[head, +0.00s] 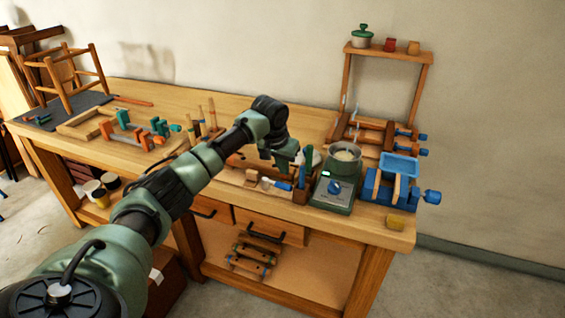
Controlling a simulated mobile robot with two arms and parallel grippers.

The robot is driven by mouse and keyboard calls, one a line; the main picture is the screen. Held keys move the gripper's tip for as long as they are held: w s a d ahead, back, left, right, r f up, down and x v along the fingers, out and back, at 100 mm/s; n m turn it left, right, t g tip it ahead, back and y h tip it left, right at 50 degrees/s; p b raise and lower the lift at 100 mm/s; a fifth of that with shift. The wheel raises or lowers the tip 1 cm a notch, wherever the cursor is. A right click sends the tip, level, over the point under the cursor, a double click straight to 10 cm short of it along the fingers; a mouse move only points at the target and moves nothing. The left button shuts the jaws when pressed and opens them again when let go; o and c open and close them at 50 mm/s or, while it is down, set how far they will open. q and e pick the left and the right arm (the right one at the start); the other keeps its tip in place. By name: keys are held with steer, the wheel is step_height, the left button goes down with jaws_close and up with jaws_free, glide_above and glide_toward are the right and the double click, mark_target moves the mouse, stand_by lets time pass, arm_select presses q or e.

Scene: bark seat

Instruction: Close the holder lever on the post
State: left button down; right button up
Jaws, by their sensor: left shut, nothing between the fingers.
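My left arm reaches over the workbench from the lower left, and its gripper (285,160) points down above the bench, left of the green pot-heater. The gripper is small here and partly hidden by its own wrist; it is shut and empty. A wooden rack with two upright posts (346,80) stands at the back right of the bench. A thin pale piece, possibly the holder lever (344,103), shows by its left post; its position cannot be told. My gripper is left of this post and apart from it. My right gripper is out of view.
A green heater (333,192) with a pot (346,152) stands right of my gripper. A blue vise (385,190) and wooden clamps (366,132) are further right. Clamps and a small stool (72,78) occupy the left side.

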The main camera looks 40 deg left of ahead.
mark_target(277, 186)
arm_select(q)
steer(key=x, duration=0.4)
steer(key=shift+f, duration=0.15)
steer(key=shift+w+f, duration=0.25)
steer(key=shift+f, duration=0.35)
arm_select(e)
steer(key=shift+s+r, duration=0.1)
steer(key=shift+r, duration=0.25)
